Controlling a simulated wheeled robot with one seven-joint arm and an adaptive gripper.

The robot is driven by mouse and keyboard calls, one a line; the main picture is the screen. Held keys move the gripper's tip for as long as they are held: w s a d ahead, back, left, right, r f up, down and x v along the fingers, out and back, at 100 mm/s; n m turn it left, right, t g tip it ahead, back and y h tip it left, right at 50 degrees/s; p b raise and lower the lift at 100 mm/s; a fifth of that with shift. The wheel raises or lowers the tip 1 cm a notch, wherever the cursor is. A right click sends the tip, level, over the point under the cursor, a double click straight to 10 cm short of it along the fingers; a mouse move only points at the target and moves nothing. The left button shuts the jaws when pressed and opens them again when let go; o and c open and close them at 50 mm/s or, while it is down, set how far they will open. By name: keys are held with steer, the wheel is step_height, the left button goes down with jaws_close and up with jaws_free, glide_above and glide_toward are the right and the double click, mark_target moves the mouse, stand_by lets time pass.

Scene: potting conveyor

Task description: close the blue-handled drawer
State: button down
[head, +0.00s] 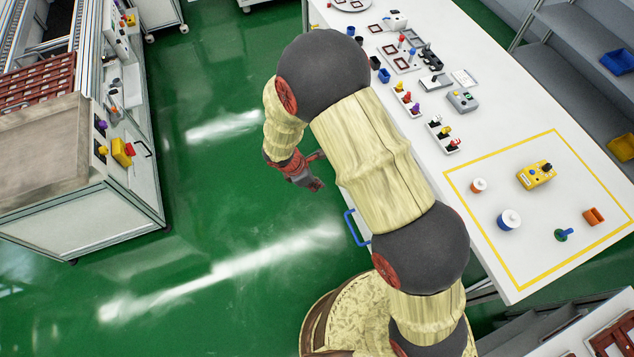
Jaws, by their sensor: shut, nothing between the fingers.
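The blue handle (352,228) of the drawer shows at the left side of the white workbench (490,215), just left of my arm. My arm hides most of the drawer front and body, so I cannot tell how far the drawer stands out. My gripper (315,173), red and dark grey, is above and left of the handle in the head view, beside the bench's left edge. It is shut and empty, and appears apart from the handle.
The bench top carries switches, connectors and a yellow-taped area with a yellow control box (537,175) and spools. A conveyor cart (90,190) stands at left. Green floor (220,210) lies open between cart and bench. Grey shelves with bins (618,62) stand at right.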

steer(key=w+d+f+b, duration=0.1)
steer(key=d+f, duration=0.5)
steer(key=shift+w+b, duration=0.4)
steer(key=shift+d, duration=0.1)
steer(key=w+d, duration=0.2)
steer(key=d, duration=0.6)
steer(key=w+d+p, duration=0.1)
steer(key=w+d, duration=0.2)
steer(key=d, duration=0.6)
steer(key=w+d+p, duration=0.1)
steer(key=w+d, duration=0.1)
steer(key=d, duration=0.7)
steer(key=shift+w+d, duration=0.2)
steer(key=shift+w, duration=0.2)
steer(key=a, duration=0.2)
steer(key=s+a, duration=0.1)
steer(key=a, duration=0.1)
steer(key=shift+a+r, duration=0.2)
steer(key=p+v, duration=0.2)
steer(key=v, duration=0.7)
steer(key=shift+s+r, duration=0.2)
steer(key=shift+r, duration=0.05)
